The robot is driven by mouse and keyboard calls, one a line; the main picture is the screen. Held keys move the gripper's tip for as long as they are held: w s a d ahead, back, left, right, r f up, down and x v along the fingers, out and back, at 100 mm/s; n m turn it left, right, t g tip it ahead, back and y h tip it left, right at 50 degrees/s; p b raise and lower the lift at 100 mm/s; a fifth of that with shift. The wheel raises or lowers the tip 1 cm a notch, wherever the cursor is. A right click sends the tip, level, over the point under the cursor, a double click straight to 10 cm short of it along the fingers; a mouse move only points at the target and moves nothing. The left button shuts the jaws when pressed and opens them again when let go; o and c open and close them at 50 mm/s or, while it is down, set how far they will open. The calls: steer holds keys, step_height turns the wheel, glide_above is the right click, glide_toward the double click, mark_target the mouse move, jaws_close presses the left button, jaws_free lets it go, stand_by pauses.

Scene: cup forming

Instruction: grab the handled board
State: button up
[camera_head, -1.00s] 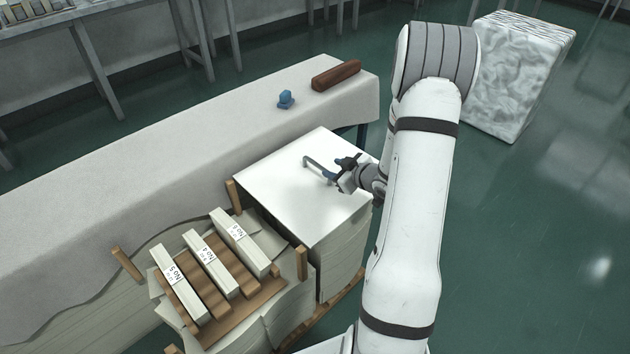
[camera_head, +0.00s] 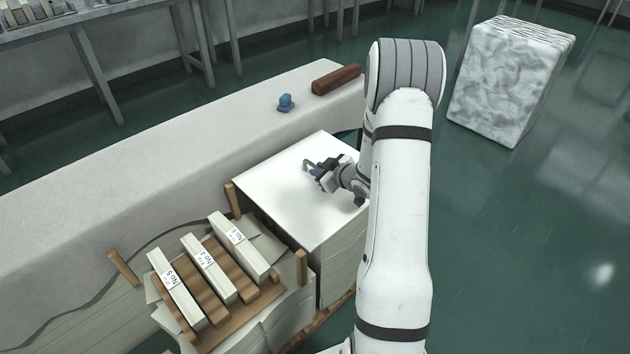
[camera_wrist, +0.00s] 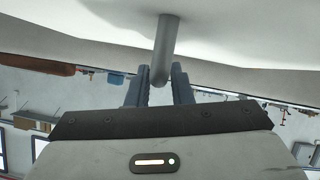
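The handled board (camera_head: 290,205) is a flat white sheet lying on top of a tall paper stack. Its grey bar handle (camera_head: 309,164) rises from the upper part of the board. My gripper (camera_head: 321,173) is low over the board at the handle and partly hides it. In the wrist view, the handle (camera_wrist: 167,45) reaches down between the two dark fingers of my gripper (camera_wrist: 160,86). The fingers look apart, with a gap beside the handle, so it does not look clamped. The pale board surface (camera_wrist: 90,25) fills the top of that view.
A cloth-covered long table (camera_head: 140,165) runs behind the stack, with a blue object (camera_head: 286,102) and a brown roll (camera_head: 336,79) on it. At lower left, labelled long blocks (camera_head: 208,268) lie on a wooden rack. A marbled block (camera_head: 508,85) stands on open floor at right.

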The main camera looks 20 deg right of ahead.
jaws_close()
stand_by(1.0)
